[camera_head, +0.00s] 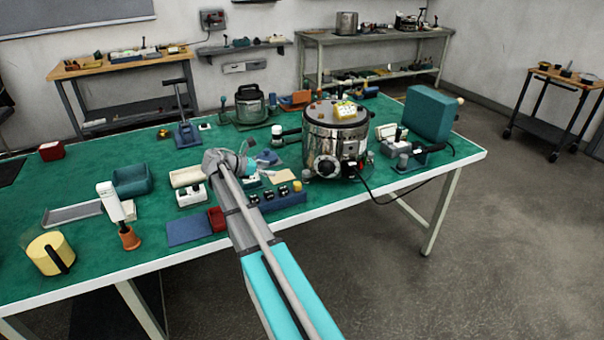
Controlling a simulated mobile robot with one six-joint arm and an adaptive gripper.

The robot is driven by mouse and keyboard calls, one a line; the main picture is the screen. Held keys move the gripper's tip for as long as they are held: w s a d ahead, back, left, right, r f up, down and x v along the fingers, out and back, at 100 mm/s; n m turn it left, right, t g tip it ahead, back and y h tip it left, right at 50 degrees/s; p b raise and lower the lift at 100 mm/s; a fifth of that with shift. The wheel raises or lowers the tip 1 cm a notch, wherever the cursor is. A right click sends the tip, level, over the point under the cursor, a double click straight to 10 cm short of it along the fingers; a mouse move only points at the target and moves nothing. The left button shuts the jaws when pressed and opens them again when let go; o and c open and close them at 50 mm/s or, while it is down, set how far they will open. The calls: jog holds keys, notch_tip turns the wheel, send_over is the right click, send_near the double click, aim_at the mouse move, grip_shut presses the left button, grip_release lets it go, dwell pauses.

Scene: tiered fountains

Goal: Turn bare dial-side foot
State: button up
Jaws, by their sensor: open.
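A round steel cooker-like appliance (336,138) stands on the green-topped table, right of centre. Its front carries a large dial (326,167) facing me. A small foot-like part (308,175) shows low at its left, by the dial; I cannot tell whether it is bare or capped. Another small reddish part (369,158) shows low at its right. My arm reaches in from the bottom, and my gripper (247,160) is open and small in view, left of the appliance and apart from it. The fingers are hard to make out. The appliance's far underside is hidden.
A black cord (385,198) hangs past the table's front edge. A teal box (431,113) stands to the right. A dark blue rack (279,199) and white box (191,194) crowd the area near my arm.

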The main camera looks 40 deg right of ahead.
aim_at(303, 172)
jog(key=shift+d, duration=0.15)
jog(key=b+x, duration=0.5)
jog(key=x, duration=0.8)
jog(key=shift+s+d+f, duration=0.15)
jog(key=shift+s+d, duration=0.05)
jog(key=shift+d, duration=0.1)
jog(key=shift+c, duration=0.3)
grip_shut()
jog(key=shift+a, duration=0.2)
jog(key=shift+d, duration=0.1)
